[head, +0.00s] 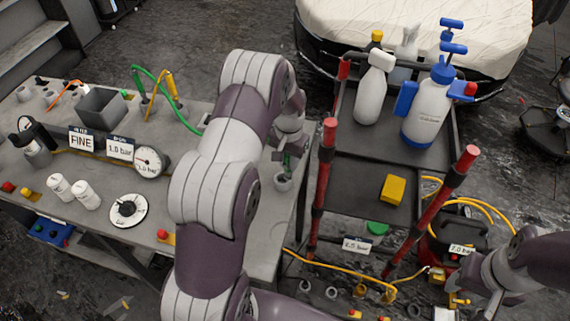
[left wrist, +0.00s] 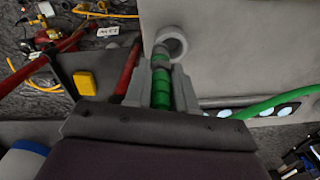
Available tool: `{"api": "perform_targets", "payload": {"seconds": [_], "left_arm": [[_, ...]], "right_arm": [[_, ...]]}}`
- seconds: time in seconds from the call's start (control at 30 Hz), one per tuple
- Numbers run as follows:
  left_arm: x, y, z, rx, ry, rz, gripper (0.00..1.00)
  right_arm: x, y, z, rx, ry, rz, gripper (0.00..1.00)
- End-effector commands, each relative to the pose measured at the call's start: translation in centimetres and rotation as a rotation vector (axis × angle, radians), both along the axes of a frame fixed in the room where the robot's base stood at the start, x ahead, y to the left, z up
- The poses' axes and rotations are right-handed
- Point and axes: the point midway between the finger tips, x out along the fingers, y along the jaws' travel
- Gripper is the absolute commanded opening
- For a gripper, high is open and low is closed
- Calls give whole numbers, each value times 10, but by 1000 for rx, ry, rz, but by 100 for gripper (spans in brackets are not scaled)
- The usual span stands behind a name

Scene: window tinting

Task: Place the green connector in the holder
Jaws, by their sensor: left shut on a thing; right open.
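My left gripper (head: 289,150) is shut on the green connector (left wrist: 161,92), which also shows as a small dark green piece in the head view (head: 291,160). The connector lies lengthwise between the two fingers in the left wrist view. The holder (left wrist: 171,43) is a round grey cup at the table's edge, also seen in the head view (head: 283,182). The connector's far end overlaps the holder's near rim in the wrist view; I cannot tell whether it is inside. My right gripper (head: 490,303) is open and empty at the lower right.
The grey table (head: 215,228) carries a dial, gauge, white bottles and a grey bin (head: 102,107). Green and yellow hoses stand behind. A black cart (head: 350,200) with red posts, spray bottles and a yellow block (head: 393,188) stands close to the right.

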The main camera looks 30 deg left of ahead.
Motion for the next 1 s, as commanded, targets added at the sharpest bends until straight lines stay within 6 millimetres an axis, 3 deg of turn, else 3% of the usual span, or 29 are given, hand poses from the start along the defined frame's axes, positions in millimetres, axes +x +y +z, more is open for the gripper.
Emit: {"api": "perform_targets", "payload": {"seconds": [0.13, 0.43, 0.77, 0.8, 0.87, 1.0], "left_arm": [[4, 15, -8, 0, -1, 1, 0], [4, 17, -49, 0, 0, -1, 0], [5, 17, -55, 0, -1, 0, 0], [4, 17, -54, 0, -1, 0, 31], [4, 17, -54, 0, -1, 0, 50], [4, 17, -54, 0, -1, 0, 50]], "right_arm": [[0, 0, 6, 0, 0, 0, 50], [0, 0, 24, 0, 0, 0, 50], [0, 0, 18, 0, 0, 0, 50], [0, 0, 19, 0, 0, 0, 50], [0, 0, 20, 0, 0, 0, 50], [0, 0, 20, 0, 0, 0, 50]]}}
